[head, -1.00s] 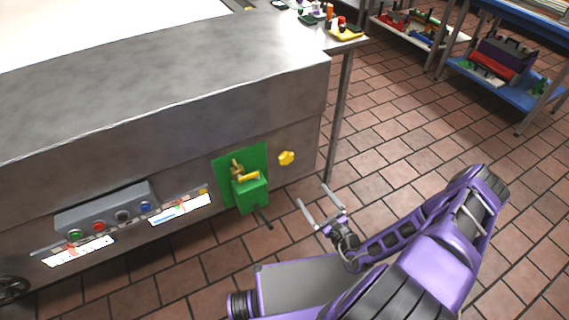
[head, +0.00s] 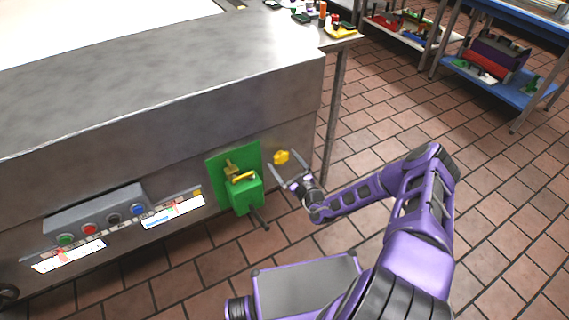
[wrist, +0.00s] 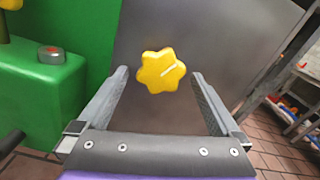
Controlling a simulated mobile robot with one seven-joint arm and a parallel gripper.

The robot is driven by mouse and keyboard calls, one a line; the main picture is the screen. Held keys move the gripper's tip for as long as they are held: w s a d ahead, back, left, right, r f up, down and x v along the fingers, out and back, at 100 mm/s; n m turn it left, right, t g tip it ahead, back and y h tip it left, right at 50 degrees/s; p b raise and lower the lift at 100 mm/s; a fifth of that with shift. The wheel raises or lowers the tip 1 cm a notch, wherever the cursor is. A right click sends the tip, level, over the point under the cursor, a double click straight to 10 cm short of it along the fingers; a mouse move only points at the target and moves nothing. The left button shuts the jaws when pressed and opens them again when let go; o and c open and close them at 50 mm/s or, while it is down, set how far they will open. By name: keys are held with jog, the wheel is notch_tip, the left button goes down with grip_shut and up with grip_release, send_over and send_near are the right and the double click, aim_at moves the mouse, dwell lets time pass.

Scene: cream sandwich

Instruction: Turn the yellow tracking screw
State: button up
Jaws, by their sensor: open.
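The yellow tracking screw (head: 281,157) is a star-shaped knob on the metal side of the machine, right of a green plate. In the wrist view the screw (wrist: 161,71) shows a white line on its face and appears between and beyond my fingers. My gripper (head: 288,164) is open and empty, its fingers pointing at the screw from the front. In the wrist view my gripper (wrist: 158,80) has one finger on each side of the screw. I cannot tell whether the fingertips reach around it, but no contact shows.
A green box (head: 245,194) with a yellow handle and a dark lever sits left of the screw; its side also shows in the wrist view (wrist: 40,100). A grey button panel (head: 97,219) is farther left. A table leg (head: 331,120) stands to the right. The tiled floor (head: 500,220) is open.

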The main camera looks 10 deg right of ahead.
jog(key=shift+w, duration=0.1)
jog(key=c, duration=1.4)
jog(key=shift+o, duration=0.2)
jog(key=shift+m, duration=0.3)
jog(key=m+p, duration=0.1)
jog(key=m, duration=0.4)
jog(key=shift+a, duration=0.15)
jog(key=m, duration=0.6)
jog(key=shift+a, duration=0.15)
jog(key=o, duration=1.4)
jog(key=shift+c, duration=0.2)
